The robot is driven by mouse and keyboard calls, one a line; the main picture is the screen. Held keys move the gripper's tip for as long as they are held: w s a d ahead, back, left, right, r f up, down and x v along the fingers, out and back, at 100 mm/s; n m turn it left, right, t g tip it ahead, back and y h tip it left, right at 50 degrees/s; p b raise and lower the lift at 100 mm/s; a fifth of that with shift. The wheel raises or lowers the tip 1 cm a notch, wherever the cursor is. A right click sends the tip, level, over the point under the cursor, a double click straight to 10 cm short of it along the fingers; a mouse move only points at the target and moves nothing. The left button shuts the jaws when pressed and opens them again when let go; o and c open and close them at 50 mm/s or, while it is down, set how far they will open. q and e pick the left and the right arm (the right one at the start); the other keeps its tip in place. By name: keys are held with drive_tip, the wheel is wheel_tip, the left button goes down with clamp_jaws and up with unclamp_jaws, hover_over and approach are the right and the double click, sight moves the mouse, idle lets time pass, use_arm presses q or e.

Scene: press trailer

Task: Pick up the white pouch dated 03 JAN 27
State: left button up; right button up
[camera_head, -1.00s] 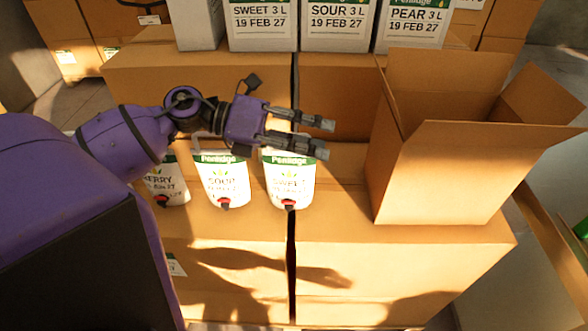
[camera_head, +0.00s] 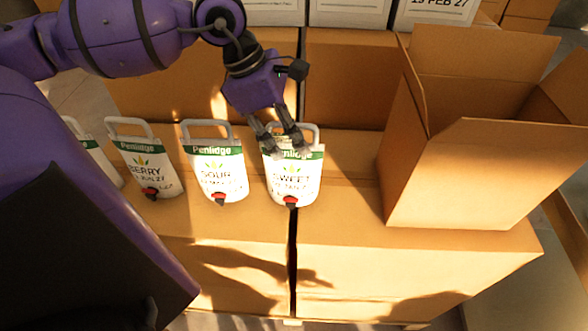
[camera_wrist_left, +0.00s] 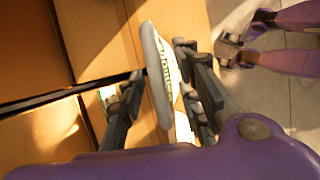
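Several white pouches with green Penlidge bands, grey loop handles and red taps stand in a row on the cartons. The SWEET pouch (camera_head: 293,182) is at the right end; its date is blurred and I cannot read it surely. The SOUR pouch (camera_head: 217,178) and BERRY pouch (camera_head: 147,172) stand left of it, dates also unclear. My left gripper (camera_head: 279,138) points down at the top of the SWEET pouch, fingers apart. In the left wrist view, a grey handle (camera_wrist_left: 154,60) lies between the open fingers. Purple arm parts show at upper right there; the right gripper's state is unclear.
An open empty-looking carton (camera_head: 470,175) stands right of the pouches. Brown cartons (camera_head: 345,100) rise behind the row, with white labelled boxes (camera_head: 435,12) on top. Another pouch (camera_head: 97,158) is partly hidden by my arm at the left. Carton top is free in front of the row.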

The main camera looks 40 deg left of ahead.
sight(292, 168)
use_arm(q)
drive_tip(key=x, duration=0.2)
drive_tip(key=shift+w+f, duration=0.1)
drive_tip(key=shift+f, duration=0.2)
clamp_jaws()
drive_tip(key=shift+r, duration=0.15)
